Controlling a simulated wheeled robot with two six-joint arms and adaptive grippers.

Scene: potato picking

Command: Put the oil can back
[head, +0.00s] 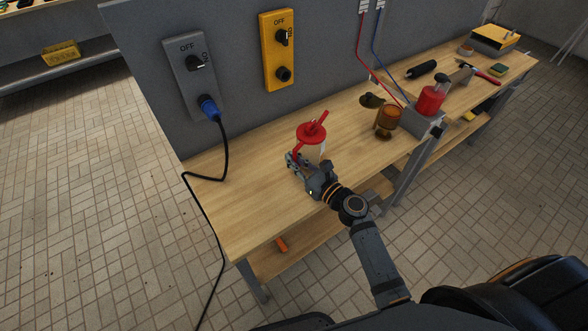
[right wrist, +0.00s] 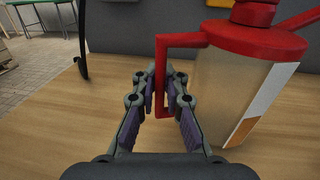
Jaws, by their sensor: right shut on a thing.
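The oil can (head: 311,132) has a red lid, spout and handle and a pale, see-through body with a white and orange label. It is upright at the workbench, and I cannot tell whether its base touches the top. My right gripper (head: 298,163) is at the can's near left side. In the right wrist view, my right gripper (right wrist: 161,88) is shut on the red handle of the oil can (right wrist: 228,85), with the can's body just right of the fingers. My left gripper is not in view.
The wooden workbench (head: 232,196) is clear to the left of the can. A yellow switch box (head: 278,50) and a plugged-in grey one (head: 190,72) are on the wall panel.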

